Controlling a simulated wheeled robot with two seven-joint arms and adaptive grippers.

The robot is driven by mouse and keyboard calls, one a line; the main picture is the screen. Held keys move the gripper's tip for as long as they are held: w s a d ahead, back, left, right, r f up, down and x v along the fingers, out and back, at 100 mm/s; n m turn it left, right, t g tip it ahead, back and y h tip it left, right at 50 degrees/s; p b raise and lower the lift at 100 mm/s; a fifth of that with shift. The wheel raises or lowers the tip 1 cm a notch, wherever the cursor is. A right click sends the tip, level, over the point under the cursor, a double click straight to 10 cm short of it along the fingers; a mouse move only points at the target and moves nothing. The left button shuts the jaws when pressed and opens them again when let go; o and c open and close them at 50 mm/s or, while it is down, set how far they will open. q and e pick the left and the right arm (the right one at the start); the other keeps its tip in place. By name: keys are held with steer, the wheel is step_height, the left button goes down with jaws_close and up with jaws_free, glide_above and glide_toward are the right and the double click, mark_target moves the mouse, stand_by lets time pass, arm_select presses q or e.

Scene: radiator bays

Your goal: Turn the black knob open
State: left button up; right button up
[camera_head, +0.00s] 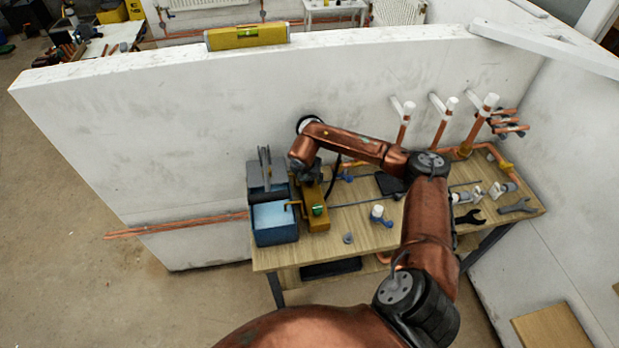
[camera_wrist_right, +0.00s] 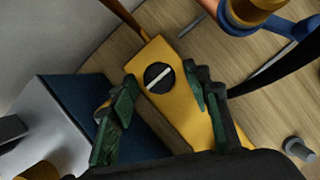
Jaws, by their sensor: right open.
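The black knob (camera_wrist_right: 158,78) is round with a white bar across its face, on top of a yellow box (camera_wrist_right: 180,115). In the right wrist view the bar runs diagonally, from lower left to upper right. My right gripper (camera_wrist_right: 160,84) is open, its green fingers on either side of the knob; I cannot tell whether they touch it. In the head view the yellow box (camera_head: 316,222) stands on the workbench, and my right gripper (camera_head: 308,174) is over its far end, hiding the knob there. My left gripper is not in view.
A blue-and-grey toolbox (camera_head: 275,234) stands close left of the yellow box. The wooden workbench (camera_head: 365,240) holds fittings and wrenches (camera_head: 468,217). A white wall (camera_head: 200,130) rises behind it, with capped copper pipes (camera_head: 443,122) at the right.

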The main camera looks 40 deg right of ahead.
steer(key=shift+c, duration=0.4)
steer(key=c, duration=1.1)
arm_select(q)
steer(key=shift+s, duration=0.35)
arm_select(e)
steer(key=shift+o, duration=0.2)
